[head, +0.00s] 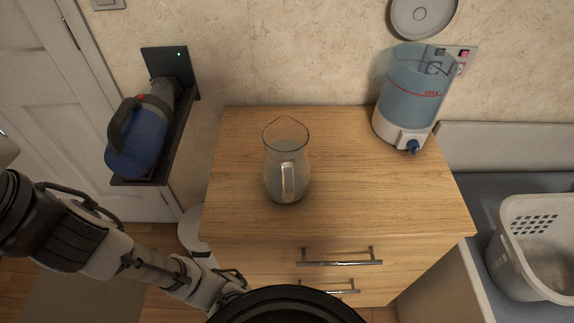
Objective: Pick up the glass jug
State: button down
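The glass jug (284,170) stands upright on the wooden top of a chest of drawers (340,185), left of its middle. It is clear, with a flared rim and a handle (288,182) on the side facing me. Nothing touches it except the wooden top. My arm comes in from the left, low and in front of the chest. The end of my arm runs down near the bottom edge, and I cannot make out my gripper's fingers.
A blue-tinted water dispenser (410,100) with a white base stands at the back right of the top. A blue handheld device (138,135) rests on a dark wall shelf at left. A white basket (535,250) is at lower right. The top around the jug is clear.

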aim_at(286, 167)
jog(key=k+j+z, duration=0.1)
jog(key=j, duration=0.3)
jog(key=k+j+z, duration=0.15)
jog(key=j, duration=0.25)
jog(key=k+j+z, duration=0.1)
jog(key=j, duration=0.3)
jog(key=k+j+z, duration=0.1)
jog(key=k+j, duration=0.15)
jog(key=j, duration=0.15)
jog(key=i+j+z, duration=0.2)
jog(key=j, duration=0.4)
jog(key=k, duration=0.1)
